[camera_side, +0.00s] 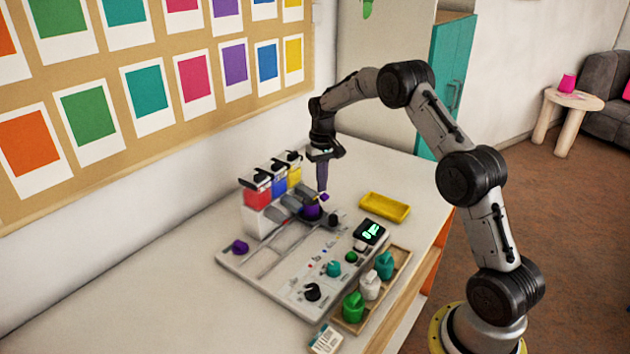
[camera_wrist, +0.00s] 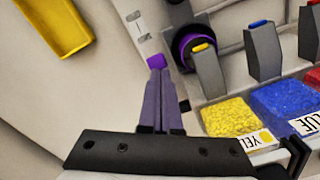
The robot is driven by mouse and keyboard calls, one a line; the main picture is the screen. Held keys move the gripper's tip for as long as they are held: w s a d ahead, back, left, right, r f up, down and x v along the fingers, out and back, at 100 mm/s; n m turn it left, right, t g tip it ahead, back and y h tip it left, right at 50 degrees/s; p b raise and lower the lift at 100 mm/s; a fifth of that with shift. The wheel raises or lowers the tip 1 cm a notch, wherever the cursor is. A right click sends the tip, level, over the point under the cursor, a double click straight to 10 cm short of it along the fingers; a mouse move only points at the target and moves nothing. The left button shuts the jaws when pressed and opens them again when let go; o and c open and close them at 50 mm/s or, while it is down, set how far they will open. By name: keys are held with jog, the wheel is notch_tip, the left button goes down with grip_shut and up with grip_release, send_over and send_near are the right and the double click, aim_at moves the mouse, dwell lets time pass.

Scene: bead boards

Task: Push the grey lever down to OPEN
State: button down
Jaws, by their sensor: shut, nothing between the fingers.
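My gripper (camera_side: 322,188) points down over the far part of the bead board (camera_side: 262,283), its purple-grey fingers closed together and empty. The fingers (camera_wrist: 160,80) also show closed in the wrist view. A small purple block (camera_wrist: 156,61) is just beyond the fingertips in that view; I cannot tell whether they touch it. Grey angled pieces with a yellow tip (camera_wrist: 207,70) and a blue tip (camera_wrist: 262,50) stand in front of the bead bins. I cannot tell which part is the grey lever, and no OPEN mark is readable.
Red (camera_side: 257,193), blue (camera_side: 278,181) and yellow (camera_side: 294,174) bead bins stand at the board's back. A dark cup with purple inside (camera_wrist: 195,42) is close to the fingers. A yellow tray (camera_side: 385,207) lies right. A wooden tray with bottles (camera_side: 371,286) is in front.

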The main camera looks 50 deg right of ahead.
aim_at(321, 195)
notch_tip(321, 195, up, 9)
dwell(1.3)
